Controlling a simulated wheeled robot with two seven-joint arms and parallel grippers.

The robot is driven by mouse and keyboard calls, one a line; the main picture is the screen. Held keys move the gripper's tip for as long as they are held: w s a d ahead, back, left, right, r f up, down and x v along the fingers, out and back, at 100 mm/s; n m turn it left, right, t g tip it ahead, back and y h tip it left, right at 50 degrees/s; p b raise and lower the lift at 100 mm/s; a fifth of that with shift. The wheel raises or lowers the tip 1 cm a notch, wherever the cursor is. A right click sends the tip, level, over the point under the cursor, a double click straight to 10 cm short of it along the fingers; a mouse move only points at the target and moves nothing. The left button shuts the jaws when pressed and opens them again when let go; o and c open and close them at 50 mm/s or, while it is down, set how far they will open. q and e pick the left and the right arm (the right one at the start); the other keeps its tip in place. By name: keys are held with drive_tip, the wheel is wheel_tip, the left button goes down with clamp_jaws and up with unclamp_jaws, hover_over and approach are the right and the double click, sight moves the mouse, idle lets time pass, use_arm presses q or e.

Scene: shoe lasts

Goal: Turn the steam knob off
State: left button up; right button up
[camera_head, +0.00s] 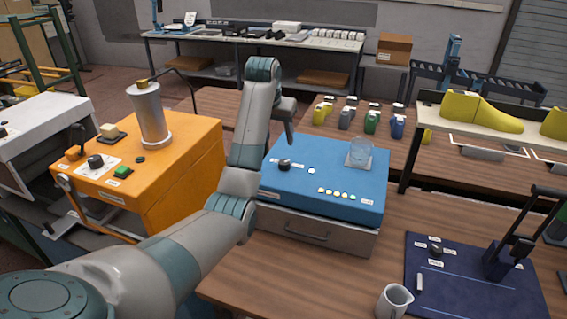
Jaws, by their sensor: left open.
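My left gripper (289,138) hangs fingers-down above the back left part of a blue box (330,195). A black knob (285,165) on the box's top is just below the fingers, with a small gap seeming to show between them. The gripper is open and partly hidden by my own arm. Other black knobs sit on the orange machine (185,180), one on a white label plate (96,162), and on the navy panel (436,249). The labels are too small to read, so I cannot tell which knob is the steam one. My right gripper is not in view.
A metal cylinder (149,115) stands on the orange machine. Coloured lasts and a shelf with yellow lasts (480,112) are behind and right.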

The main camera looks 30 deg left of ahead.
sight(284, 162)
use_arm(q)
drive_tip(key=p+x, duration=0.2)
drive_tip(key=x, duration=1.1)
drive_tip(key=shift+a+r+p, duration=0.1)
drive_tip(key=shift+p, duration=0.2)
drive_tip(key=shift+w+f, duration=0.2)
drive_tip(key=shift+f, duration=0.25)
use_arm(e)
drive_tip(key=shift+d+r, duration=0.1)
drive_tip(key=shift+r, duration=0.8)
use_arm(q)
drive_tip(key=shift+c, duration=0.6)
drive_tip(key=c, duration=0.9)
